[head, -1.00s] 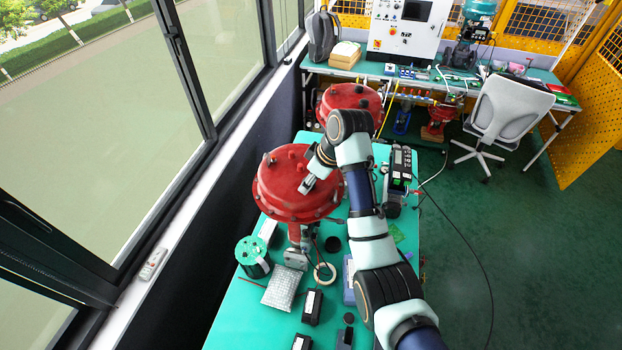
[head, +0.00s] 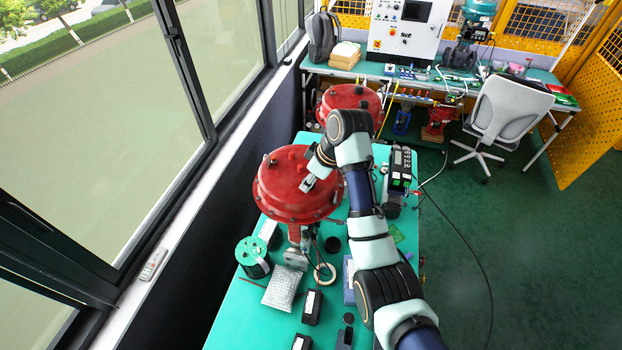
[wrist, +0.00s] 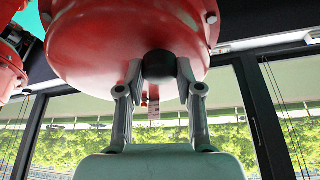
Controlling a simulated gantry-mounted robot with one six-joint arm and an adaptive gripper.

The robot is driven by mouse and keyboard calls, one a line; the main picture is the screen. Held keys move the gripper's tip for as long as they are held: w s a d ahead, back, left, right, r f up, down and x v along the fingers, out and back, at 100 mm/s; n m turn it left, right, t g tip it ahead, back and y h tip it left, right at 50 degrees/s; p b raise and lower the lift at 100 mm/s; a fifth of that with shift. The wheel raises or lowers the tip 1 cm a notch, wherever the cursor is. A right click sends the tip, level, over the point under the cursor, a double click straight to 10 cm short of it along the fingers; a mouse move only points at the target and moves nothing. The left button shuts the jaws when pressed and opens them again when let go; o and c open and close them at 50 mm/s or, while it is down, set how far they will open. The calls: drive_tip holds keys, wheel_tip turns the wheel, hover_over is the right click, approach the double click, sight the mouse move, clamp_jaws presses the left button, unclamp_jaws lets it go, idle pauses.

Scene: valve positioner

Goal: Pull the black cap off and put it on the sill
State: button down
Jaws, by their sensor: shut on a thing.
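The black cap (wrist: 158,66) shows in the wrist view as a dark round piece at the lower side of the red actuator housing (wrist: 110,40). My gripper (wrist: 158,75) has its two fingers shut on the cap, one at each side. The cap appears still against the housing; whether it is seated there I cannot tell. In the head view my gripper (head: 308,185) is at the right part of the red housing (head: 285,190), and the cap is hidden there. The white sill (head: 190,205) runs along the windows on the left, with a small remote-like device (head: 153,265) on it.
The green table (head: 235,325) holds a green-topped spool (head: 252,256), a bubble-wrap pack (head: 281,288), a tape ring (head: 325,272) and dark boxes. A second red actuator (head: 350,97) stands behind. Much of the sill is bare.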

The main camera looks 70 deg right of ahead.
drive_tip(key=shift+r+p, duration=0.75)
drive_tip(key=shift+p, duration=0.05)
drive_tip(key=shift+r, duration=0.1)
idle(0.3)
drive_tip(key=shift+r, duration=1.9)
